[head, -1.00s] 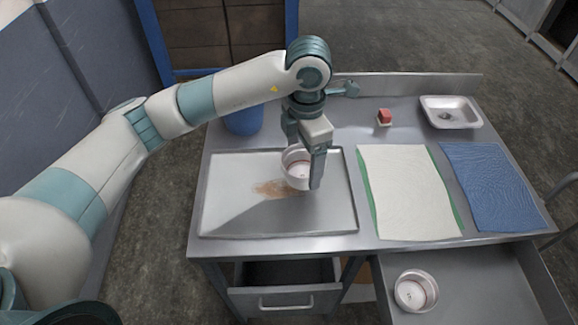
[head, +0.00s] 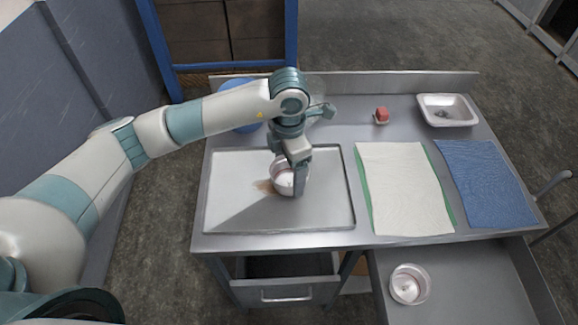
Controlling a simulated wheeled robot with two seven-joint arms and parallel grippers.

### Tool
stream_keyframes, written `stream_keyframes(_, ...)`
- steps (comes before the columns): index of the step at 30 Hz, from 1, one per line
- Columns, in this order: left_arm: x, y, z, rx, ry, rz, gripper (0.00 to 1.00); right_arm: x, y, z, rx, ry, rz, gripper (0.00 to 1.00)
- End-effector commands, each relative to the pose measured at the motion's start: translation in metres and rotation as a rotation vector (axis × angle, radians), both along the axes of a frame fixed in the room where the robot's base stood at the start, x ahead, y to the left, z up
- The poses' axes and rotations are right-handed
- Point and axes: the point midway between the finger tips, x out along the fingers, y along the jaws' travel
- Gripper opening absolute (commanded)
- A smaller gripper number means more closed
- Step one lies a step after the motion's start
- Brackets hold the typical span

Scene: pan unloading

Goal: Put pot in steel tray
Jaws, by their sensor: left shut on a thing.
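A small, round, light-coloured pot (head: 283,184) is at the middle of the steel tray (head: 325,212), a wide shallow tray on the left part of the table. My left gripper (head: 291,178) comes down from above and is shut on the pot's wall. The pot looks very low over the tray or touching it; I cannot tell which. A finger hides part of the pot's right side. A brown stain shows on the tray just left of the pot. My right gripper does not show.
A second round pot (head: 409,284) sits in the open drawer (head: 470,280) at the lower right. A white cloth (head: 404,190) and a blue cloth (head: 485,182) lie right of the tray. Behind them are a small red block (head: 381,114) and a metal dish (head: 449,110). A blue round thing (head: 240,118) stands behind the arm.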

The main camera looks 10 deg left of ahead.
Motion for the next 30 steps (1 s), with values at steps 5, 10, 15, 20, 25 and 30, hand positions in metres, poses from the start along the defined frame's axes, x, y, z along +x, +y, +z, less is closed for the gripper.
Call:
stream_keyframes(5, 0.0, -0.0004, -0.0053, -0.001, -0.001, 0.0, 0.53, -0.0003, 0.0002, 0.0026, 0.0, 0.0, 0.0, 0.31)
stream_keyframes(10, 0.0, -0.0004, -0.0054, -0.001, -0.001, -0.001, 0.53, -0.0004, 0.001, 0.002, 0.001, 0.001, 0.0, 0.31)
stream_keyframes(15, -0.0001, -0.0003, -0.0094, -0.001, -0.001, -0.001, 0.53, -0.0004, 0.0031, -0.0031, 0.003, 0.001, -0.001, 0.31)
stream_keyframes(20, -0.0001, -0.0002, -0.0077, -0.001, -0.001, 0.0, 0.95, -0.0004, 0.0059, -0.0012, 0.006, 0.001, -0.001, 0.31)
stream_keyframes(25, -0.0001, -0.0002, -0.0075, -0.001, -0.001, 0.0, 0.95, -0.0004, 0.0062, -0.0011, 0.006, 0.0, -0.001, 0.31)
stream_keyframes(30, -0.0001, -0.0002, -0.0053, -0.001, -0.001, 0.0, 0.95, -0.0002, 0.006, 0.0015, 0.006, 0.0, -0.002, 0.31)
